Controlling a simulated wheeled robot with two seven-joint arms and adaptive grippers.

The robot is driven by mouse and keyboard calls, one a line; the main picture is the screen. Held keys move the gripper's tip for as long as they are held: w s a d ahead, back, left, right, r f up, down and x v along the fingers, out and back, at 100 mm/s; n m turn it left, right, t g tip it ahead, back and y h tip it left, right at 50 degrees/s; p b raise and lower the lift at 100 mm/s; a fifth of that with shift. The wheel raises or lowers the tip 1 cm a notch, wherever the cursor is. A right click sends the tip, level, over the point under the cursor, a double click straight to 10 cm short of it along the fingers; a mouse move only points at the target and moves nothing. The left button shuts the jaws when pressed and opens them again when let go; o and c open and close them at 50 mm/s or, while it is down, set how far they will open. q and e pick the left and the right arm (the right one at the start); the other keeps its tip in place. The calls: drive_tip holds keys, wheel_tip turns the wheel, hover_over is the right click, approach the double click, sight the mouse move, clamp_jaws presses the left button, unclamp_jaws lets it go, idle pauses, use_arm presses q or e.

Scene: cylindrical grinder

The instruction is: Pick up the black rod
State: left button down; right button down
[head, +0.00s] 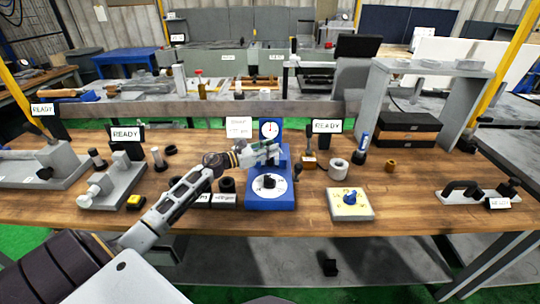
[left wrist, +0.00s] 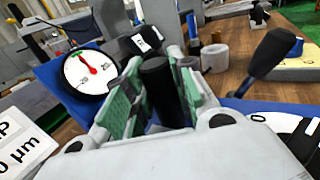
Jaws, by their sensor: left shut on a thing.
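The black rod (left wrist: 160,88) stands upright between the green-padded fingers of my left gripper (left wrist: 157,72) in the left wrist view. The fingers are shut on it from both sides. In the head view my left gripper (head: 268,152) is over the blue gauge stand (head: 270,202), in front of its round dial (head: 269,130). The rod itself is hard to make out there. The dial also shows close behind the fingers in the left wrist view (left wrist: 90,72). My right gripper is not in view.
The stand's white disc bears a small black piece (head: 269,181). A black lever (head: 297,173) is at its right. Black rings (head: 227,185) are at its left. A white roll (head: 339,171) and a pale tray (head: 350,207) are farther right. The wooden table (head: 405,210) is clear right of the tray.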

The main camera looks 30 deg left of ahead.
use_arm(q)
drive_tip(key=shift+r, duration=0.25)
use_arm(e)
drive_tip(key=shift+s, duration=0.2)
